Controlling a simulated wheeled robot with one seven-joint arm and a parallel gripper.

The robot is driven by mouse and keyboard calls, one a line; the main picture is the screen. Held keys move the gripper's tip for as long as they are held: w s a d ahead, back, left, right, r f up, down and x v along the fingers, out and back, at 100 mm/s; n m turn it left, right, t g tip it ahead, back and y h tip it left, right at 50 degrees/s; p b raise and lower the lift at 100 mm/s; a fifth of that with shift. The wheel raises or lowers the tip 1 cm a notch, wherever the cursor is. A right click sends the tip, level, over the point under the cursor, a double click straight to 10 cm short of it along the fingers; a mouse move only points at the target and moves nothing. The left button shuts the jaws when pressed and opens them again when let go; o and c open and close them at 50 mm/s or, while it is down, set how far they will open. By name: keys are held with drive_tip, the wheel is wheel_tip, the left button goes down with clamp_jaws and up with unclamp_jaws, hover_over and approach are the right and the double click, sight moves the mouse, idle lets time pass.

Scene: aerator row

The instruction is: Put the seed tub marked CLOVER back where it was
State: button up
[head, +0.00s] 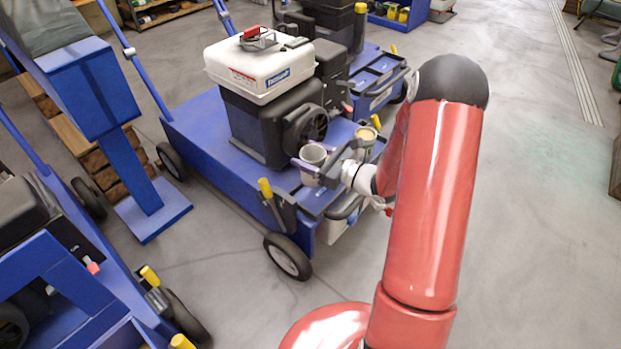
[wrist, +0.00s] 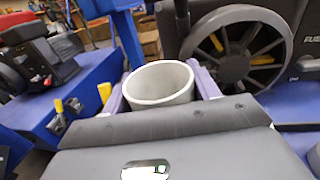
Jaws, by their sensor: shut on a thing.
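A pale grey round tub (head: 313,155) is between the fingers of my gripper (head: 313,170), at the front of the blue aerator (head: 222,135). My gripper is shut on it. In the wrist view the tub (wrist: 160,86) stands upright between the two purple-grey fingers, its open top showing and no contents visible. No marking on it can be read, so I cannot tell if it says CLOVER. A second tub (head: 366,134) with a yellowish top stands to the right on the same machine. Whether the held tub touches the deck is unclear.
The black engine with its white tank (head: 262,66) rises just behind the held tub. A yellow-handled lever (head: 265,188) stands to its left. Another blue aerator (head: 65,275) is at the lower left, beside a blue stand (head: 150,218). The floor at right is clear.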

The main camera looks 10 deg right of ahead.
sight(310, 177)
wheel_tip(310, 177, down, 8)
drive_tip(key=shift+r+b, duration=0.25)
drive_tip(key=shift+b, duration=0.2)
drive_tip(key=shift+f, duration=0.15)
drive_tip(key=o, duration=0.8)
